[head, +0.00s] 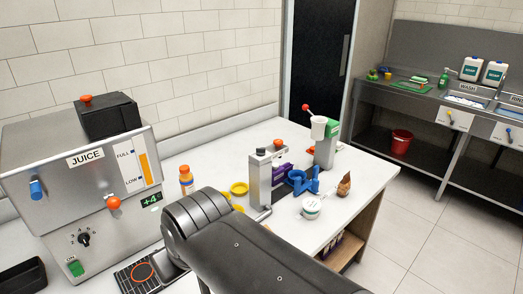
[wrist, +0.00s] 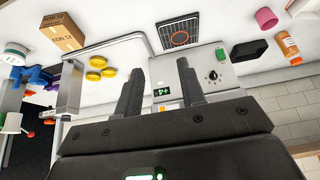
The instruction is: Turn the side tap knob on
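The grey juicer (head: 80,185) stands at the left of the head view. A blue knob (head: 36,188) is at the left of its face and an orange-red knob (head: 113,202) is at its right edge, below the level gauge. I cannot tell which one is the side tap knob. My gripper (wrist: 159,80) shows in the wrist view, open, with nothing between its fingers. The juicer's front (wrist: 195,72), with its dial and green display, is seen upside down beyond the fingers, apart from them. In the head view my gripper is hidden or out of frame.
A dark grate with an orange ring (head: 140,274) lies before the juicer. An orange bottle (head: 186,180), yellow rings (head: 239,188), a grey dispenser (head: 258,180) and a blue holder (head: 301,180) stand to its right. A cardboard box (wrist: 62,32) shows in the wrist view.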

